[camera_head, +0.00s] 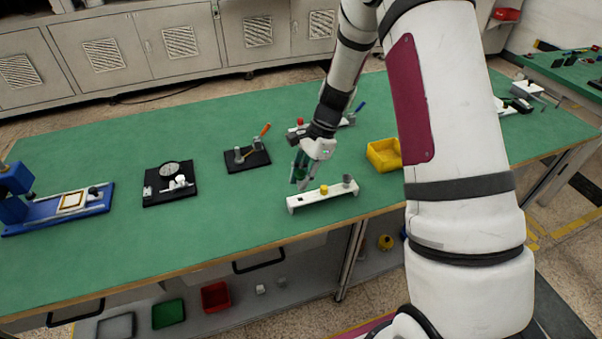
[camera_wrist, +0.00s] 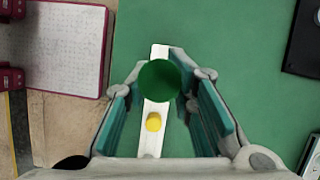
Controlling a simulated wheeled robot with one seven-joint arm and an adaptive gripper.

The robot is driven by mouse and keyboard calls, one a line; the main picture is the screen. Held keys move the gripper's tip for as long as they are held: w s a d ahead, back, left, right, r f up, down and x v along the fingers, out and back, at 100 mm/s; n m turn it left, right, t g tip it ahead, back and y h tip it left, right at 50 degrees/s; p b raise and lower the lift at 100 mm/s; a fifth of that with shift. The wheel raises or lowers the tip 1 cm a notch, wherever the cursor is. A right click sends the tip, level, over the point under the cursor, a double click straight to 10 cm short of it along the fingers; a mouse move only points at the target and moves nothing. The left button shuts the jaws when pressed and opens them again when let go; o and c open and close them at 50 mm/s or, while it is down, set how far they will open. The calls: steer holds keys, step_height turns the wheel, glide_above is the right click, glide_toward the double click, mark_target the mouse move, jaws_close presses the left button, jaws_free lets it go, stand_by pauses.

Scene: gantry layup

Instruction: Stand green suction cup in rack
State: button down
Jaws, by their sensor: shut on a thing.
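The white rack (camera_head: 306,201) lies near the front edge of the green table. A yellow suction cup (camera_head: 324,189) stands near its middle and a grey piece (camera_head: 347,180) near its right end. My gripper (camera_head: 300,172) is just above and behind the rack's left end. In the wrist view, the green suction cup (camera_wrist: 159,80) is a round green disc between the fingers, and my gripper is shut on it. It covers part of the rack (camera_wrist: 159,52), beyond the yellow cup (camera_wrist: 153,122). The height of the green cup above the rack cannot be told.
A yellow bin (camera_head: 383,154) stands right of my gripper. Behind my wrist is another white holder with a red piece (camera_head: 300,121). Black plates with small parts (camera_head: 247,158) and (camera_head: 170,184) lie to the left. Green table surface is clear between them and the rack.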

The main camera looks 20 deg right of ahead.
mark_target(297, 201)
steer(key=shift+f+b, duration=0.5)
steer(key=shift+f, duration=1)
steer(key=shift+f+b, duration=0.45)
steer(key=shift+f, duration=0.5)
stand_by(0.4)
steer(key=c, duration=1.2)
jaws_free()
steer(key=v, duration=1.2)
